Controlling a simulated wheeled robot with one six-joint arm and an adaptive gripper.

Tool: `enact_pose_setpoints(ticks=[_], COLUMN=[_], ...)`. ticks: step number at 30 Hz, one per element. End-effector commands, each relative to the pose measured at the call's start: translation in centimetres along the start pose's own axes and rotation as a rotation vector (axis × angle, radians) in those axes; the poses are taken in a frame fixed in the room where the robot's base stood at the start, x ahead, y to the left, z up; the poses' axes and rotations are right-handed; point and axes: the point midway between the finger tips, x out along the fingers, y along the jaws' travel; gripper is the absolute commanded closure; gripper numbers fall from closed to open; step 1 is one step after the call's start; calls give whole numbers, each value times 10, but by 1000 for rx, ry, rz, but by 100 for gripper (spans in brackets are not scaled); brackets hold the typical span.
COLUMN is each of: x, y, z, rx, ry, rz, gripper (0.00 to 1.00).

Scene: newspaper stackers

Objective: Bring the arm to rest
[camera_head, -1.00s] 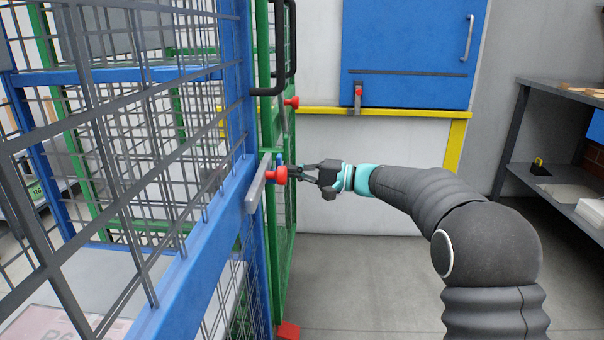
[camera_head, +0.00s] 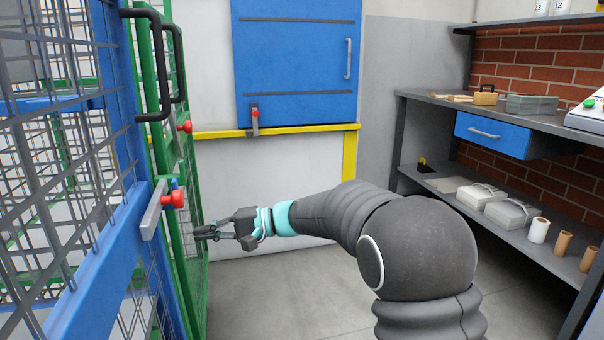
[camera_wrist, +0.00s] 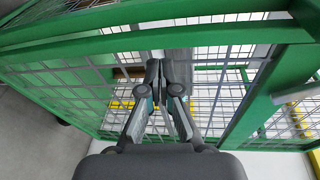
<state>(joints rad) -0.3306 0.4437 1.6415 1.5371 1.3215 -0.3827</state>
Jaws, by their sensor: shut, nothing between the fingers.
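My gripper (camera_head: 208,232) is at the end of my arm, left of the middle of the head view. Its fingers point left toward the green mesh gate frame (camera_head: 194,255). In the wrist view my gripper (camera_wrist: 159,72) is shut with its fingertips together and nothing between them. Green bars and wire mesh lie beyond the fingers there. A latch with a red knob (camera_head: 174,199) sits on the blue gate post (camera_head: 104,255), to the left of my gripper and apart from it in the picture. Whether the fingertips touch the green frame cannot be told.
A blue wall cabinet (camera_head: 298,60) hangs above a yellow rail (camera_head: 212,134). On the right, a shelf unit (camera_head: 445,198) holds boxes and rolls, with a blue drawer (camera_head: 492,132).

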Motion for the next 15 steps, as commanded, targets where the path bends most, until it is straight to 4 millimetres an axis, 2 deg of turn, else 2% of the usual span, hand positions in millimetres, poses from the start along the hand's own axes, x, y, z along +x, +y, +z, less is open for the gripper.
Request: enact_pose_setpoints(ticks=[1,3,6,9,15], x=[0,-4,-22,-50,-118], y=[26,58,87,107,126], z=[5,18,42,68,117], rx=[37,71,90,87,41], ry=[-5,-13,-10,4,60], rz=[71,187,346,497,758], gripper=[100,100,100,100,100])
